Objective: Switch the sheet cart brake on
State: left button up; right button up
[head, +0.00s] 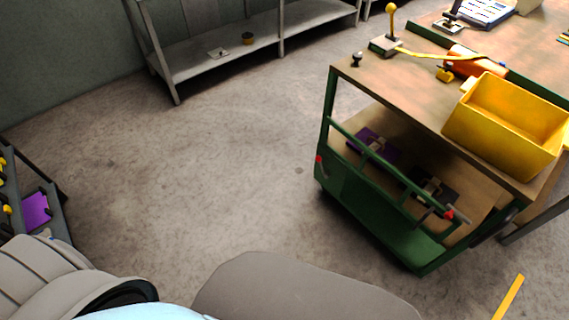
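A green-framed cart (375,205) stands at the right in the head view, and it looks like the sheet cart. It has green rails across its near side and a wheel partly visible at its right end. A small red-tipped lever (447,214) sits near the right end of the rails. Another small red part (319,160) is at the left post. I cannot tell which of these is the brake, or how it is set. Neither of my grippers is in view.
A wooden top (420,105) above the green frame carries a yellow bin (500,140), an orange roll and small tools. Dark and purple items lie on the shelf below. A grey shelf (210,55) stands at the back, a rack (50,225) at left. The floor between is clear.

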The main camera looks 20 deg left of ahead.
aim_at(318, 158)
jog(key=u, duration=0.7)
jog(key=i, duration=1.5)
jog(key=z, duration=0.8)
jog(key=i, duration=0.35)
jog(key=z, duration=0.2)
